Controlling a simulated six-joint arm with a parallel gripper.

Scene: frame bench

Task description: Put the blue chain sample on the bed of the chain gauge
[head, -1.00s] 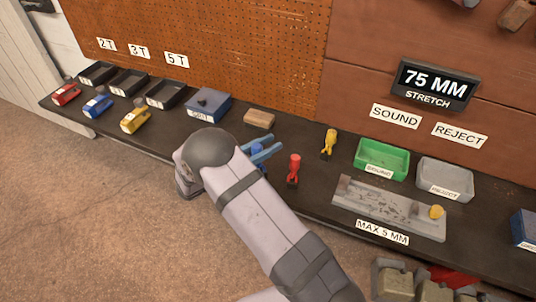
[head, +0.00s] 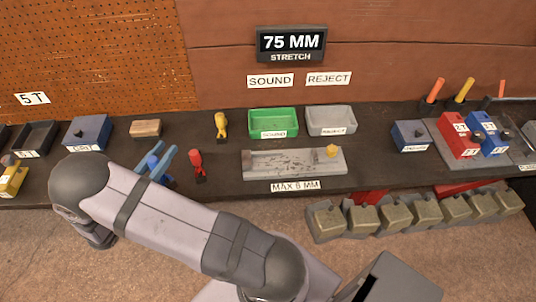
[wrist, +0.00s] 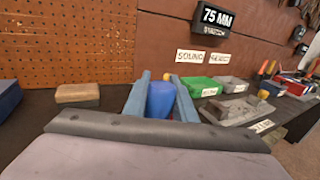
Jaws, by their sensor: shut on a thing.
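The blue chain sample (head: 153,161) is between the blue fingers of my gripper (head: 157,163), at the left of the dark bench. In the wrist view its rounded blue top (wrist: 161,99) shows between the two fingers (wrist: 162,95); its lower part is hidden. I cannot tell whether it touches the bench. The chain gauge (head: 270,163) is a grey metal bed with a yellow knob (head: 332,151) at its right end, right of my gripper. A red sample (head: 196,161) and a yellow sample (head: 221,125) stand between them.
A green SOUND tray (head: 273,118) and a grey REJECT tray (head: 331,117) sit behind the gauge. A wooden block (head: 145,128) and a blue box (head: 87,131) are behind my gripper. A display (head: 291,43) reads 75 MM STRETCH. Several weights (head: 398,216) line the front right.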

